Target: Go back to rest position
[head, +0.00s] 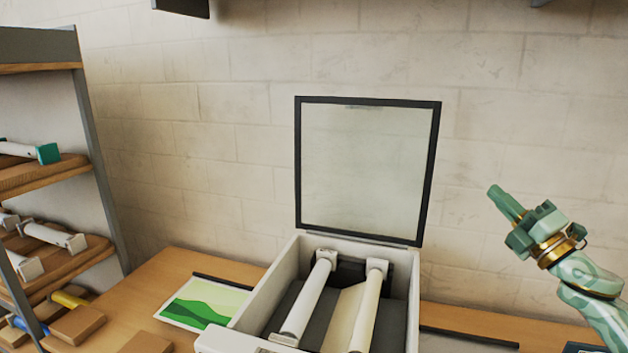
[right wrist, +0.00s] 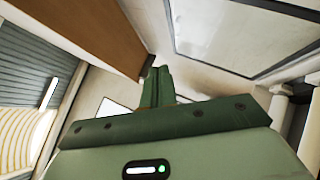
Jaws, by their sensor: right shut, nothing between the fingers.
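My right gripper (head: 507,203) is raised in the air at the right of the head view, to the right of the laminator. It is green with a gold ring at the wrist, and its fingers are closed together with nothing between them. In the right wrist view its shut fingers (right wrist: 157,88) point up the picture. My left gripper is in neither view. The roll laminator (head: 408,300) stands on the table with its framed clear lid (head: 368,165) open upright. Two white rollers (head: 310,298) lie inside it. My right gripper is apart from the laminator.
A shelf rack (head: 95,160) with rollers on wooden shelves stands at the left. A green landscape print (head: 203,302) lies on the wooden table (head: 165,275) left of the laminator. Wooden blocks (head: 77,325) lie at the lower left. A brick wall closes the back.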

